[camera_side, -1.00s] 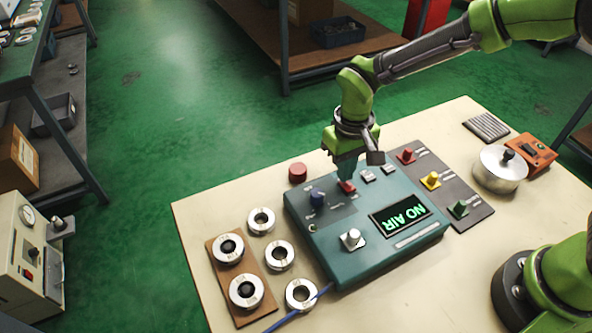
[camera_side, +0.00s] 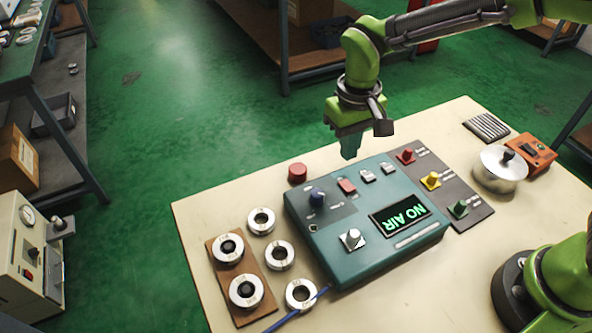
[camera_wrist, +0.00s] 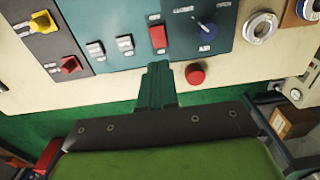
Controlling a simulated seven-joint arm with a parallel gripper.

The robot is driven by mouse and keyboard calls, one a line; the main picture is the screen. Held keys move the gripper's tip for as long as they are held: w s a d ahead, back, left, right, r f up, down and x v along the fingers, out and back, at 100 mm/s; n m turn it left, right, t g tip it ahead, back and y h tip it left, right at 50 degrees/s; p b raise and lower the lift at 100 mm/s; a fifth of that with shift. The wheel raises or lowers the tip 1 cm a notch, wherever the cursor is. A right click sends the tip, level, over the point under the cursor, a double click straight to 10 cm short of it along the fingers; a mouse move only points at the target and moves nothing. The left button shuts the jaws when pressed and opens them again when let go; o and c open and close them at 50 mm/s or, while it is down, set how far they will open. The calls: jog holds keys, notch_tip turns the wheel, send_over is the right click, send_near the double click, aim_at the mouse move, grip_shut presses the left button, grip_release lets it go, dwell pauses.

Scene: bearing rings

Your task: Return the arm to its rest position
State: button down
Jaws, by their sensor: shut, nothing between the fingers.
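My gripper (camera_side: 350,150) is shut and empty. In the side view it hangs in the air above the back edge of the teal control box (camera_side: 350,262), apart from it. In the wrist view the closed fingers (camera_wrist: 157,72) point toward the box's red rocker switch (camera_wrist: 158,38); that switch also shows in the side view (camera_side: 346,187). The box's display (camera_side: 399,213) reads "NO AIR" in green. A blue knob (camera_side: 316,197) and a white knob (camera_side: 352,238) are on the box.
Several metal rings lie left of the box, two on a brown board (camera_side: 221,251). A red button (camera_side: 297,172) stands behind the box. A grey panel (camera_side: 470,214) with coloured switches, a silver pot (camera_side: 500,172) and an orange box (camera_side: 534,152) are on the right.

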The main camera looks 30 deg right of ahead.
jog(key=shift+f, duration=0.15)
jog(key=shift+s+d, duration=0.2)
jog(key=shift+s, duration=0.5)
jog(key=s+d+r+m+t+y, duration=0.2)
jog(key=s+d+r+m+t, duration=0.2)
jog(key=s+d+r, duration=0.9)
jog(key=d+t, duration=0.1)
jog(key=t, duration=0.2)
jog(key=shift+d, duration=0.4)
